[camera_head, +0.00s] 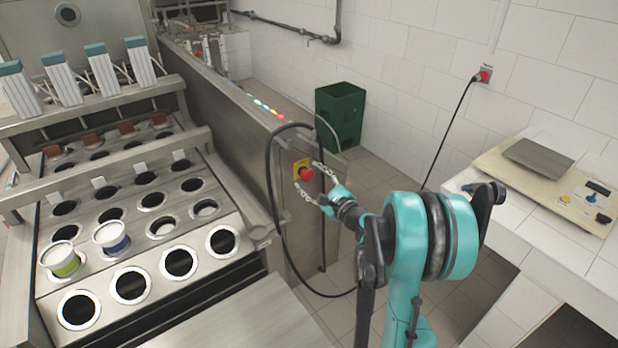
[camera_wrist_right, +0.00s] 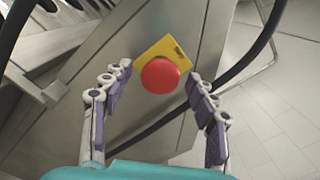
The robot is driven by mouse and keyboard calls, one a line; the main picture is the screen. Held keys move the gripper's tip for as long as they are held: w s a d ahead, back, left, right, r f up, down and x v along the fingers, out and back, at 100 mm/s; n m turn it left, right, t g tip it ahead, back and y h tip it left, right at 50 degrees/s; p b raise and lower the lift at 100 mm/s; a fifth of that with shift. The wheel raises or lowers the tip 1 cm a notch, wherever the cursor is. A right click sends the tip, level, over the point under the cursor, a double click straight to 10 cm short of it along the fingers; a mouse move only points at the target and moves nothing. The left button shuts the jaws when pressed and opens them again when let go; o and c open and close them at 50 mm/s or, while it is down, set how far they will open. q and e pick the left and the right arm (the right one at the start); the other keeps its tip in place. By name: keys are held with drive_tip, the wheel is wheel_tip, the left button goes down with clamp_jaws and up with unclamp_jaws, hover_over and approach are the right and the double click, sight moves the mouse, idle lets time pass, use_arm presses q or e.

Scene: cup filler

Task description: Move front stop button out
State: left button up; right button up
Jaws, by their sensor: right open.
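The front stop button (camera_head: 306,174) is a round red knob on a yellow plate, mounted on the end face of the steel filler machine. In the right wrist view the red button (camera_wrist_right: 160,75) sits in front of the yellow plate (camera_wrist_right: 179,50). My right gripper (camera_head: 309,179) is open, with one finger on each side of the button. In the right wrist view the two fingertips of the right gripper (camera_wrist_right: 158,75) lie left and right of the knob, with gaps to it. I cannot tell the exact depth of the fingertips. My left gripper is not in view.
A black cable (camera_head: 270,190) loops down beside the button. The filler's cup plate (camera_head: 205,262) holds two cups, one green (camera_head: 62,260) and one blue (camera_head: 112,238). A dark green bin (camera_head: 341,115) stands behind. A tiled counter (camera_head: 545,235) with a scale is at right.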

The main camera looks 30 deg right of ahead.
drive_tip(key=s, duration=1.1)
drive_tip(key=shift+d, duration=0.4)
drive_tip(key=s+a+f+n+g+y, duration=0.1)
drive_tip(key=a+f+n+g+y, duration=0.15)
drive_tip(key=a+n, duration=0.55)
drive_tip(key=s+a+f+n+g+y, duration=0.15)
drive_tip(key=a+n+g, duration=0.3)
drive_tip(key=a, duration=0.55)
drive_tip(key=s+a+f+n+g+h, duration=0.1)
drive_tip(key=s+a+n+g+h, duration=0.1)
drive_tip(key=s+n, duration=0.4)
drive_tip(key=s+a+n+g+h, duration=0.2)
drive_tip(key=s+n+h, duration=0.1)
drive_tip(key=s+n, duration=0.4)
drive_tip(key=shift+a+f+n, duration=0.25)
drive_tip(key=shift+f+n, duration=0.1)
drive_tip(key=shift+n, duration=0.6)
